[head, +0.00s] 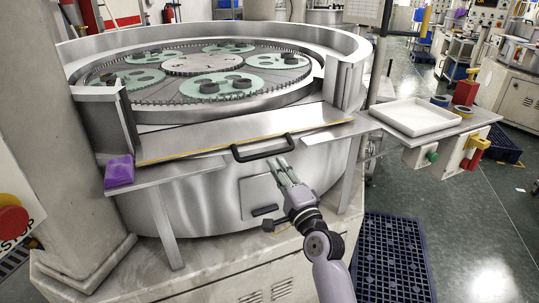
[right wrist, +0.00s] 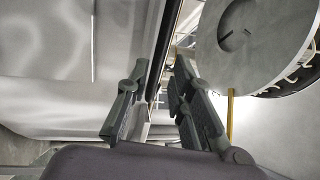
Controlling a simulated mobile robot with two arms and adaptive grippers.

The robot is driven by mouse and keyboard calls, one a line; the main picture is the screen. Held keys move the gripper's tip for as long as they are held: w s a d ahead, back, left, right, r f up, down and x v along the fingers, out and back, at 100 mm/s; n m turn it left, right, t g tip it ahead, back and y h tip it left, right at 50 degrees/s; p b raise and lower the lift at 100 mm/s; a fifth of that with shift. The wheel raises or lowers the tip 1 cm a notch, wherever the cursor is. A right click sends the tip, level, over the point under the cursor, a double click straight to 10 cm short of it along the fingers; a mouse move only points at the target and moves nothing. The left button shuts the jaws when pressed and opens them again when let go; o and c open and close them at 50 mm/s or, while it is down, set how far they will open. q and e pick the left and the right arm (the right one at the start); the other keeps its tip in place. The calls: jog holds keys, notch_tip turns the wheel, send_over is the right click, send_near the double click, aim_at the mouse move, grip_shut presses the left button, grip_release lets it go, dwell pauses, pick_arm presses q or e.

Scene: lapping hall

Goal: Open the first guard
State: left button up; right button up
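The lapping machine (head: 190,205) is a round steel tub with an open top. A steel guard panel (head: 190,143) with a yellow line spans its front gap and looks low and sloping. A black bar handle (head: 263,152) sits on the panel's front edge. My right gripper (head: 282,162) points up at the handle from just below and right of it. Its two fingers (right wrist: 158,75) are apart in the right wrist view, with a dark bar (right wrist: 163,45) showing beyond and between them. I cannot tell whether they touch it. My left gripper is out of view.
Green carriers (head: 228,87) lie on the toothed plate inside the tub. A purple cloth (head: 119,171) lies on the left ledge. A side table with a white tray (head: 415,128) stands at right. A blue pallet (head: 392,255) lies on the floor. A concrete column (head: 62,130) stands left.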

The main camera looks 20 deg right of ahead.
jog(key=shift+x, duration=2.75)
jog(key=shift+c, duration=0.2)
grip_shut()
